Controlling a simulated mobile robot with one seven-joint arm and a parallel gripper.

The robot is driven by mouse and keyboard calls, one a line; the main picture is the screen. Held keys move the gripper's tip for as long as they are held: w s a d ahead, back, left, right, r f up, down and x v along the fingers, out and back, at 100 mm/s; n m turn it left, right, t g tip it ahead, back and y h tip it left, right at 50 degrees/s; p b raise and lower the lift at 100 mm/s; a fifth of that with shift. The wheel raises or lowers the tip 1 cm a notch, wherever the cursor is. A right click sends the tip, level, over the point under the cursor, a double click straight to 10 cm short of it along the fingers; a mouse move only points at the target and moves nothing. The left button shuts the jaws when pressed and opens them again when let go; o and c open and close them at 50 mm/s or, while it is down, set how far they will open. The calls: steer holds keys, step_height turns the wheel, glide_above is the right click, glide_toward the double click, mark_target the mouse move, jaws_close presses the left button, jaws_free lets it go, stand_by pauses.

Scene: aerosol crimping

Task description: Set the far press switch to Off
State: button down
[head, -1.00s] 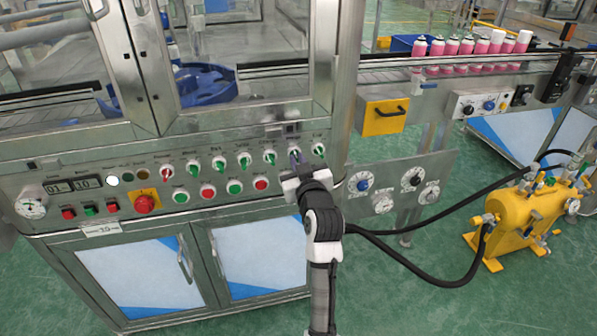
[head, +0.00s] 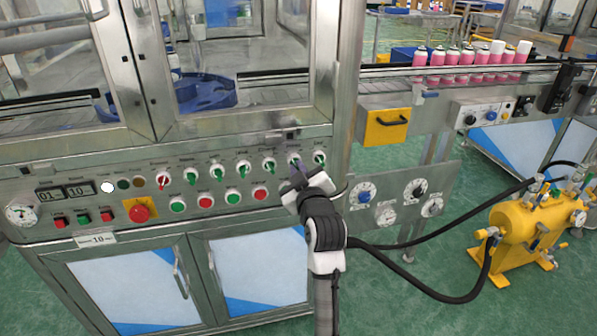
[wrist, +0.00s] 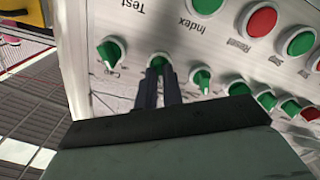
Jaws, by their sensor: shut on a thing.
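A row of selector switches runs along the grey control panel (head: 100,200) in the head view; the leftmost has a red handle and the others are green. My gripper (head: 296,168) is at the second switch from the right (head: 294,159). In the wrist view its two dark fingers (wrist: 158,75) are shut on this green switch (wrist: 158,60), partly hiding its handle. The rightmost switch (head: 319,158) is free and also shows in the wrist view (wrist: 111,52). I cannot read the label of the gripped switch, so I cannot tell which one is the press switch.
Push buttons sit below the switches, among them a red one (head: 260,192) near my gripper. A red emergency stop (head: 138,210) is at the left. A yellow tank (head: 520,240) with black hoses stands on the right. Pink cans (head: 450,57) stand on the conveyor behind.

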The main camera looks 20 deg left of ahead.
steer(key=c, duration=1.5)
jaws_free()
steer(key=shift+c, duration=0.2)
steer(key=b+v, duration=0.2)
steer(key=v, duration=1.1)
steer(key=shift+s+d, duration=0.25)
steer(key=shift+s, duration=0.1)
